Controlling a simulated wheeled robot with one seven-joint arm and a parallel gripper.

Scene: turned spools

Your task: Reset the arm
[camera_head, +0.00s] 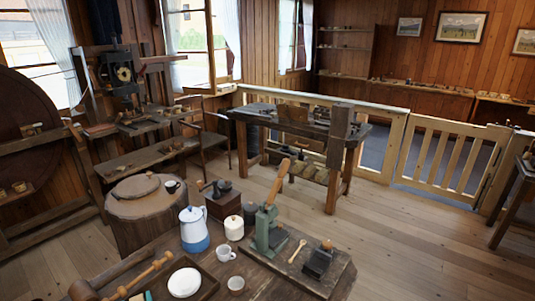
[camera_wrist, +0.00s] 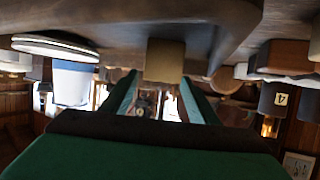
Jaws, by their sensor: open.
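My gripper (camera_wrist: 160,100) shows in the wrist view as two green fingers reaching up from a dark bar and a broad green body. The fingers stand apart and are open. A tan block-like thing (camera_wrist: 165,60) shows by the fingertips; I cannot tell whether it lies between them or beyond. The wrist picture appears upside down, with the tabletop along its upper edge.
The near table holds a blue-and-white pot (camera_head: 194,229), a white plate (camera_head: 184,282), a mug (camera_head: 225,253), a mallet (camera_head: 110,275) and a green press-like tool (camera_head: 268,230) on a board. A workbench (camera_head: 255,113) stands behind. Open floor (camera_head: 430,250) lies at the right.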

